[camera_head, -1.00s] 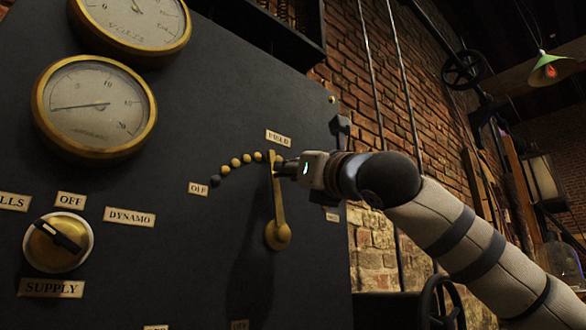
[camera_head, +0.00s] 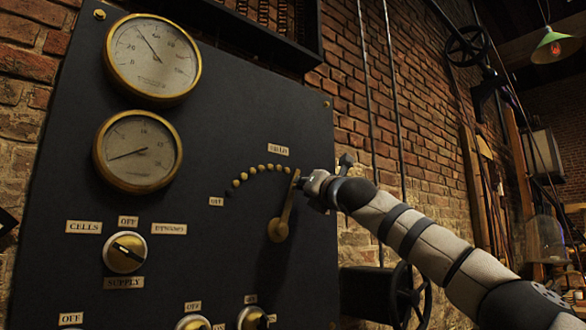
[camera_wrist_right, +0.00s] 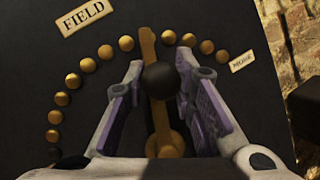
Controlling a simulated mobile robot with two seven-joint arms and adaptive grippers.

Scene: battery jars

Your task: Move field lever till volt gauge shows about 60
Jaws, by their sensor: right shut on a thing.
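The brass field lever (camera_head: 286,210) pivots low on the dark panel and leans up and to the right. My right gripper (camera_head: 308,183) is at its upper end. In the right wrist view my right gripper (camera_wrist_right: 158,78) is shut on the lever's black knob (camera_wrist_right: 161,82), one finger on each side. The lever arm (camera_wrist_right: 149,48) crosses the arc of brass studs, with a few studs between it and the MORE label (camera_wrist_right: 243,62). The volt gauge (camera_head: 152,57) is at the panel's top left; its needle points up and left, at roughly 40. My left gripper is not in view.
A second gauge (camera_head: 138,151) sits below the volt gauge, its needle low and left. The supply switch (camera_head: 125,252) and more knobs (camera_head: 252,318) are lower on the panel. A dark handwheel (camera_head: 410,296) stands right of the panel, below my right arm.

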